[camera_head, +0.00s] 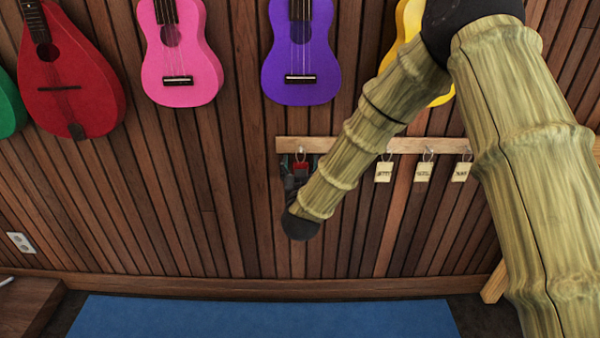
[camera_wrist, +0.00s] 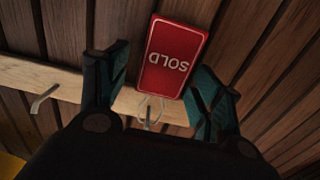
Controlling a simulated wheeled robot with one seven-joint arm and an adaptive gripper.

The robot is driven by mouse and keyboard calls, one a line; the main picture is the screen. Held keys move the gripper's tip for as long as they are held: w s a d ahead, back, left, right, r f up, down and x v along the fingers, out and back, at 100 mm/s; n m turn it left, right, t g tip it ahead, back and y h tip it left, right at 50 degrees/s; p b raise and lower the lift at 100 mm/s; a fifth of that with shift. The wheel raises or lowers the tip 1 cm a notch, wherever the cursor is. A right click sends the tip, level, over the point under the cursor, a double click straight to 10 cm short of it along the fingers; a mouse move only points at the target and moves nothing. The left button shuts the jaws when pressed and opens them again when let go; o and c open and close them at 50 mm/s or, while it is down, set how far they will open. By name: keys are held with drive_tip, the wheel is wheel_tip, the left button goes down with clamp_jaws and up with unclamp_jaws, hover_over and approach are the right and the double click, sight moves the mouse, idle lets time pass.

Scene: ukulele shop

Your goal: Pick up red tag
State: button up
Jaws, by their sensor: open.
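The red tag (camera_wrist: 172,58), marked SOLD, hangs by a wire loop from a hook on the wooden rail (camera_wrist: 65,82). In the wrist view it appears upside down, between the two open fingers of my gripper (camera_wrist: 163,85), with a gap on each side. In the head view only a small part of the red tag (camera_head: 301,169) shows at the left end of the rail (camera_head: 340,145). My gripper (camera_head: 297,168) is there at the tag, largely hidden behind my own arm.
Several cream tags (camera_head: 384,172) hang from hooks farther right on the rail. Above hang a pink ukulele (camera_head: 180,55), a purple ukulele (camera_head: 301,60), a yellow one partly behind my arm, and a red instrument (camera_head: 70,85). An empty hook (camera_wrist: 42,100) shows in the wrist view. The slatted wall lies close behind.

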drive_tip(key=c, duration=0.9)
drive_tip(key=shift+o, duration=0.2)
drive_tip(key=shift+s+r, duration=0.2)
drive_tip(key=shift+r, duration=0.05)
drive_tip(key=s+r+p, duration=0.1)
drive_tip(key=s+r, duration=0.2)
drive_tip(key=s, duration=0.4)
drive_tip(key=s+r+p, duration=0.2)
drive_tip(key=s+r, duration=0.2)
drive_tip(key=s, duration=0.2)
drive_tip(key=shift+s+r, duration=0.25)
drive_tip(key=shift+s, duration=0.1)
